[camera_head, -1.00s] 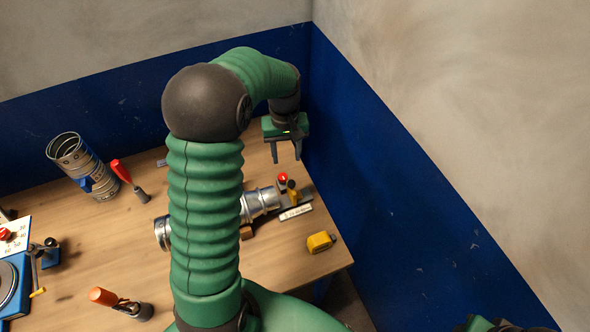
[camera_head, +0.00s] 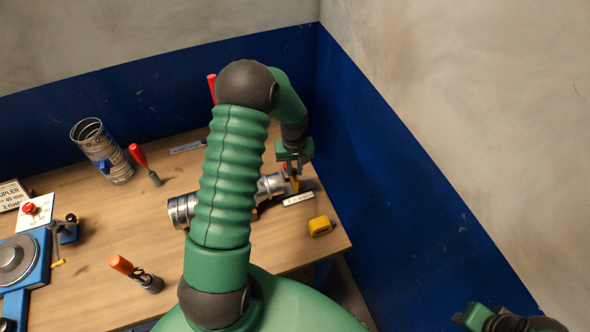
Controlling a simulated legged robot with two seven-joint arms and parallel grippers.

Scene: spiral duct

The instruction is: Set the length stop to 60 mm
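The silver metal duct (camera_head: 182,208) lies on the bench, with its middle hidden behind my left arm. At its right end is a small fixture with a dark rail (camera_head: 307,185), a white marked scale plate (camera_head: 298,199) and a yellowish piece (camera_head: 294,184). The scale figures are too small to read. My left gripper (camera_head: 293,171) points down right over this fixture, and its fingers hide most of the red and dark knobs there. Whether the fingers touch or grip a knob cannot be seen. My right gripper (camera_head: 505,320) is only partly in view at the bottom right, away from the bench.
A yellow tape measure (camera_head: 321,226) lies near the bench's right edge. An upright duct piece (camera_head: 103,151), a red-handled tool (camera_head: 140,157), an orange-handled tool (camera_head: 135,272) and a blue machine (camera_head: 22,263) stand left. Blue-painted walls close off the back and right.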

